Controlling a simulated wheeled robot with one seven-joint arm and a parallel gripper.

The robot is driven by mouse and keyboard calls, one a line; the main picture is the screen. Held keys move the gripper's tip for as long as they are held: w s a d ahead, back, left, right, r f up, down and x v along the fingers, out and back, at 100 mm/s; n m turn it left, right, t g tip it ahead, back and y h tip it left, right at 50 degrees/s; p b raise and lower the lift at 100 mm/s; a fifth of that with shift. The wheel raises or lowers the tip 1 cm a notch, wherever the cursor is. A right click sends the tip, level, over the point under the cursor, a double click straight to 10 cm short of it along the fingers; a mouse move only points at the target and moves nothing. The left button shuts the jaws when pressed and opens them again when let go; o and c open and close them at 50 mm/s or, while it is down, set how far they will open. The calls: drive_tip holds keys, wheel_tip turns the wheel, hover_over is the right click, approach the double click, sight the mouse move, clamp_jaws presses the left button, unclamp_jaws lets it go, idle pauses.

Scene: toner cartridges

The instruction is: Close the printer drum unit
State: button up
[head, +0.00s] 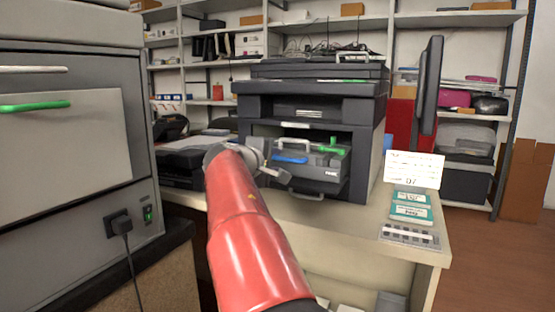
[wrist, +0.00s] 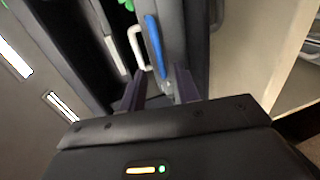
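The printer (head: 310,105) is dark grey and stands on the desk. Its drum unit (head: 325,172) sticks out of the open front bay, with a white handle (head: 293,143), a blue strip (head: 290,159) and a green lever (head: 333,149). My gripper (head: 276,173) is in front of the drum unit's left side, partly hidden by my red arm. In the wrist view, my gripper's two fingers (wrist: 157,88) are apart, with nothing visibly held. The blue strip (wrist: 155,45) and white handle (wrist: 137,48) lie just beyond the fingertips; contact cannot be told.
A large grey machine (head: 70,130) with a green-edged handle stands close on the left. On the desk's (head: 340,220) right are a white sign (head: 413,170), teal boxes (head: 411,207) and a monitor (head: 428,90). Shelves stand behind.

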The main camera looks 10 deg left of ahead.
sight(284, 159)
drive_tip(key=shift+p+x, duration=0.6)
drive_tip(key=shift+x, duration=2.1)
clamp_jaws()
